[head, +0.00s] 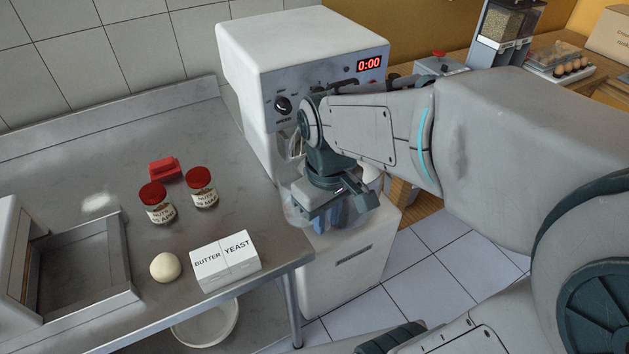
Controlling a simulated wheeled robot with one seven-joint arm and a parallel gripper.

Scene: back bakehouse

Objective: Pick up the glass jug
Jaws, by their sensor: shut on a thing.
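A clear glass vessel, which looks like the glass jug (297,214), shows at the front of the white machine. My gripper (343,208) is over it, pointing down, and hides much of it. Something blue shows around the fingers; I cannot tell if it is inside the glass. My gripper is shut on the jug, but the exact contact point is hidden. I cannot tell whether the jug rests on the machine's base or hangs clear of it.
The white machine (262,55) with a red 0:00 display stands right behind my gripper. On the steel counter (90,190) at left are two red-lidded jars (158,204), a red block (166,169), a dough ball (165,267) and white butter and yeast boxes (225,262). Tiled floor shows at right.

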